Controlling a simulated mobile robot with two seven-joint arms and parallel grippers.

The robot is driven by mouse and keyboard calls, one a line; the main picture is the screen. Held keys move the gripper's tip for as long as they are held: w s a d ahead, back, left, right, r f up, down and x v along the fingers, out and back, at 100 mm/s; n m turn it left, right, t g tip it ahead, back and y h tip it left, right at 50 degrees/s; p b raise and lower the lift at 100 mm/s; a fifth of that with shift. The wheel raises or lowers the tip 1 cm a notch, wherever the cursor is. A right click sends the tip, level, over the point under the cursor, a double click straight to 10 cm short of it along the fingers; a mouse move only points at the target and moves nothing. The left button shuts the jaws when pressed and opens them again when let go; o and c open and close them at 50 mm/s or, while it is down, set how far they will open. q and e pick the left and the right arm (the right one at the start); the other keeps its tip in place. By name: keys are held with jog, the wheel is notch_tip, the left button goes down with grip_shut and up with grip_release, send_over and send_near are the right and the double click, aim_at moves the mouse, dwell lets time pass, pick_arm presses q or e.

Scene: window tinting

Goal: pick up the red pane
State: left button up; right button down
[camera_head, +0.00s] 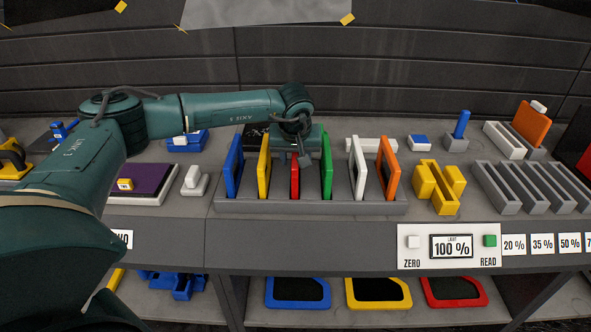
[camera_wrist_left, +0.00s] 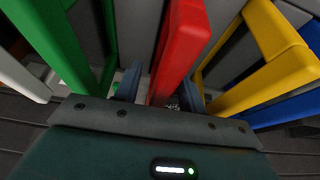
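The red pane (camera_head: 295,181) stands upright in the grey rack (camera_head: 240,206), between the yellow pane (camera_head: 264,165) and the green pane (camera_head: 327,165). My left gripper (camera_head: 297,160) is over its top, pointing down, and hides its upper part in the head view. In the left wrist view the red pane (camera_wrist_left: 183,45) runs between the two fingers of the left gripper (camera_wrist_left: 162,90). The fingers are apart, one on each side, with a visible gap to the pane. My right gripper is in neither view.
A blue pane (camera_head: 234,165), a white pane (camera_head: 358,167) and an orange pane (camera_head: 389,168) share the rack. The green and yellow panes are close on either side of my fingers. The meter panel (camera_head: 451,246) is at the front right.

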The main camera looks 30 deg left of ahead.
pick_arm(q)
jog(key=shift+f, duration=0.25)
dwell(0.3)
grip_shut()
dwell(0.4)
